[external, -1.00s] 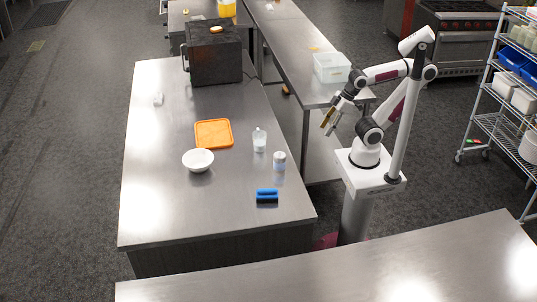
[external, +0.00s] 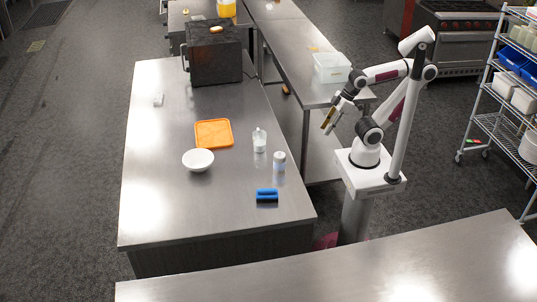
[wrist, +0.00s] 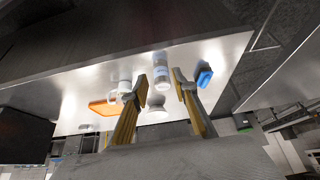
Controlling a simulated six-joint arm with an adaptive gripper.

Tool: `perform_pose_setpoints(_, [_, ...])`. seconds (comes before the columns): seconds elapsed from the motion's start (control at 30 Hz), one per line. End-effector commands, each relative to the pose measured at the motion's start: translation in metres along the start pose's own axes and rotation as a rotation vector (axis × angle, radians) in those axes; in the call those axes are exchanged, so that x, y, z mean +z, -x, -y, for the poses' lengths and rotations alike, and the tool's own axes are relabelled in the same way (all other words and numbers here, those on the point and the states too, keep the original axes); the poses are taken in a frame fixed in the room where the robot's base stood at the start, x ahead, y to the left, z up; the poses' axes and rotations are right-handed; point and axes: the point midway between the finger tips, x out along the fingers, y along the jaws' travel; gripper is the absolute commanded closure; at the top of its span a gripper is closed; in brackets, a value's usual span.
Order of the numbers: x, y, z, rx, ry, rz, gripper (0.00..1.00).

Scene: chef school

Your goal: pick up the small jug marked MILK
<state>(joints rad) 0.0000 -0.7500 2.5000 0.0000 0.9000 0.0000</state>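A small white jug (external: 259,141) stands upright on the steel table, right of the orange board. It also shows in the wrist view (wrist: 125,88), left of my fingers, partly behind the left one. Any marking on it is too small to read. My gripper (external: 328,121) is off the table's right side, above table height and well apart from the jug. In the wrist view its two yellow-brown fingers (wrist: 162,90) are spread and empty.
A white capped bottle (external: 279,161) stands near the jug. A white bowl (external: 198,160), orange board (external: 214,133) and blue object (external: 267,195) lie around them. A dark box (external: 213,55) stands at the table's far end. The table's front left is clear.

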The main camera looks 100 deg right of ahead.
Motion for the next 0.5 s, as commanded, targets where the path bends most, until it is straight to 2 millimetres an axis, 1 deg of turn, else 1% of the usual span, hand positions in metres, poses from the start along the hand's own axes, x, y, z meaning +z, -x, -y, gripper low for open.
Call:
perform_pose_setpoints(0.27, [-0.004,-0.002,-0.003,0.009,-0.002,-0.006,0.72])
perform_pose_setpoints(0.37, [-0.012,-0.006,-0.009,0.026,-0.004,-0.018,0.72])
perform_pose_setpoints(0.5, [-0.032,-0.015,-0.026,0.071,-0.007,-0.050,0.72])
